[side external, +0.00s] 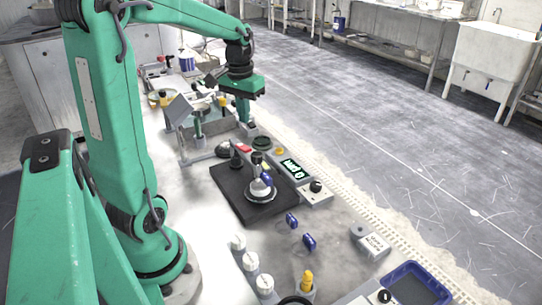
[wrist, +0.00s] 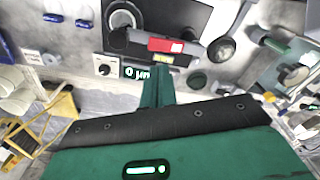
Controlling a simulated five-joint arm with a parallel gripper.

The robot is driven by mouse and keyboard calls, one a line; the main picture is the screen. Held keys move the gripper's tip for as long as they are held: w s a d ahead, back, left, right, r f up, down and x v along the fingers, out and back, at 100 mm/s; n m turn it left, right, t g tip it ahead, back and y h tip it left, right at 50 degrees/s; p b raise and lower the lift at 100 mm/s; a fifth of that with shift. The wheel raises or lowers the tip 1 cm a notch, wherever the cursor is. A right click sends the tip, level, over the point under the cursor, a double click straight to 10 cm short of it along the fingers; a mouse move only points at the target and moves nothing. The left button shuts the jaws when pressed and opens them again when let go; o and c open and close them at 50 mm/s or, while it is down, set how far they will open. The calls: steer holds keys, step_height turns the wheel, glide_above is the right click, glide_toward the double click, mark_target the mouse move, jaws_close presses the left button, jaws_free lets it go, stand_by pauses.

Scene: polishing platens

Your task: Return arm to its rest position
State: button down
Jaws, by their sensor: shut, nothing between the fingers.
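My gripper (side external: 244,118) hangs from the green arm, fingers pointing down, over the far part of the bench in the side external view. Its fingers are together and nothing is between them. In the wrist view the green fingers (wrist: 157,88) also show together, in front of the control box with the lit display. The arm is reached out along the bench, away from its base.
A black mat (side external: 232,192) carries a metal holder (side external: 261,187) with a dark knob. A control box with a green display (side external: 292,168) stands beside it. Two blue pieces (side external: 292,220) lie nearer. A blue tray (side external: 434,272) is at the front right. Metal stands (side external: 199,127) are left of the gripper.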

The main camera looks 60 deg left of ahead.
steer(key=s+d+r+m+t, duration=0.1)
steer(key=s+d, duration=0.3)
steer(key=d, duration=0.5)
steer(key=s+d+r+m+t, duration=0.1)
steer(key=s+d+m+t, duration=0.3)
steer(key=d, duration=0.6)
steer(key=shift+s+r, duration=0.2)
steer(key=shift+s, duration=0.1)
